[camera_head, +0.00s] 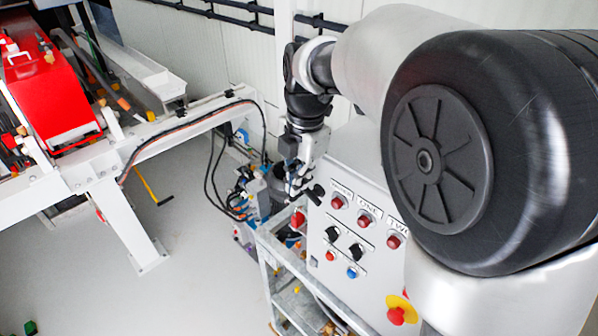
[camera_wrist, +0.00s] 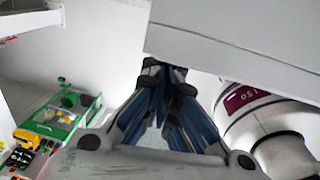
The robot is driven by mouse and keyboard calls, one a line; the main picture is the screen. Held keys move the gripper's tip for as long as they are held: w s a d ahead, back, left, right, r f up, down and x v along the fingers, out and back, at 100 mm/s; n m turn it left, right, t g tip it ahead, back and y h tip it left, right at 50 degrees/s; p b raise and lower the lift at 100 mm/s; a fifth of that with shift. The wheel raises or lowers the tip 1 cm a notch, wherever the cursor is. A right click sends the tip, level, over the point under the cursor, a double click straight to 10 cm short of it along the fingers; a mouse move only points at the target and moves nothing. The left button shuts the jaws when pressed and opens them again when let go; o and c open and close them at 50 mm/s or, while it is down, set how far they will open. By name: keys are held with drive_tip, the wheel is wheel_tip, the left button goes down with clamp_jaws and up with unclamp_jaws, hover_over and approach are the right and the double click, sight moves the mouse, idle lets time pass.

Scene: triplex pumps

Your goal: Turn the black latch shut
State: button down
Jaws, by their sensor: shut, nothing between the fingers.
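The grey control cabinet (camera_head: 345,285) stands in the middle of the head view, with its panel facing up toward the camera. A small black part (camera_head: 316,194) sticks out at its upper left edge and may be the black latch; I cannot tell its turn position. My gripper (camera_head: 293,194) is beside this part, on its left; I cannot tell whether they touch. In the wrist view my gripper (camera_wrist: 166,78) is shut and empty, its blue-grey fingers together below the edge of a pale grey box (camera_wrist: 235,40). No latch is clear in the wrist view.
The panel has red lamps (camera_head: 337,202), black rotary switches (camera_head: 333,234) and a red emergency stop (camera_head: 396,316). A metal rack (camera_head: 276,262) stands at the cabinet's left. A white frame with a red machine (camera_head: 50,95) fills the left. A green crate (camera_wrist: 55,130) shows in the wrist view.

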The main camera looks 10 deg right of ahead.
drive_tip(key=shift+w+r+p, duration=0.15)
drive_tip(key=shift+r+p, duration=0.5)
drive_tip(key=shift+r, duration=0.1)
